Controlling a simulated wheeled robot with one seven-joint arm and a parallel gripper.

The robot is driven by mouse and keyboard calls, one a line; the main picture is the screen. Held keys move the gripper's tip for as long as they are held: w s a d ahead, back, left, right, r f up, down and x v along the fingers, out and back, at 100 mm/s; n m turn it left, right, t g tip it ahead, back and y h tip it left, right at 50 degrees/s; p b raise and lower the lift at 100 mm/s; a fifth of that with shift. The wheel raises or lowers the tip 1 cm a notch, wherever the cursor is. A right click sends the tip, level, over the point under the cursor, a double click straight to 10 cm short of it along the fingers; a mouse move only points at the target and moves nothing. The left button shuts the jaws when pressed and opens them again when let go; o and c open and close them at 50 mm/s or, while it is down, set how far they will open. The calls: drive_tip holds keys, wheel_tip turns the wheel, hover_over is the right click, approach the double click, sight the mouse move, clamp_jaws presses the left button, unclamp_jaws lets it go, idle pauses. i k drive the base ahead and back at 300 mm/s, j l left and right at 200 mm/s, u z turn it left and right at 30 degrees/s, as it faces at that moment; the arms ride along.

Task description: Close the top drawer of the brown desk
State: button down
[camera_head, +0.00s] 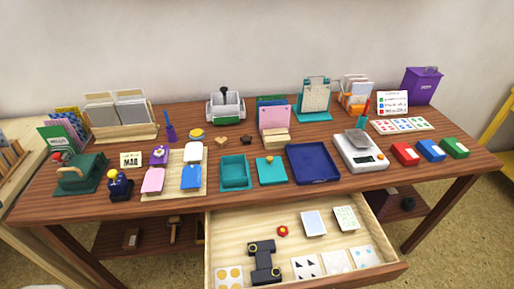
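The brown desk (105,206) fills the middle of the view. Its top drawer (350,277) is pulled out toward me below the desktop's front edge. The drawer's pale wooden inside shows, and its brown front board runs along the lower right of the picture. Inside lie several white cards, one of them with yellow dots (229,277), a red flower-like piece (283,231) and a dark piece with yellow rings (264,262). The drawer's near left corner is cut off by the picture edge. My gripper is not in view.
The desktop is crowded with stamps, trays and holders, including a navy tray (312,178) near the front edge and a scale (361,163). A lower shelf (118,237) holds small items. Bare floor (466,220) shows at the right; a pale table (15,215) stands left.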

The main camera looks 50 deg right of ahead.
sight(244, 250)
drive_tip(key=i+j, duration=0.85)
drive_tip(key=z, duration=0.5)
drive_tip(key=j+z, duration=0.15)
drive_tip(key=z, duration=0.3)
drive_tip(key=j+z, duration=0.1)
drive_tip(key=z, duration=0.4)
drive_tip(key=j+z, duration=0.1)
drive_tip(key=z, duration=0.35)
drive_tip(key=j+z, duration=0.1)
drive_tip(key=z, duration=0.4)
drive_tip(key=i, duration=0.05)
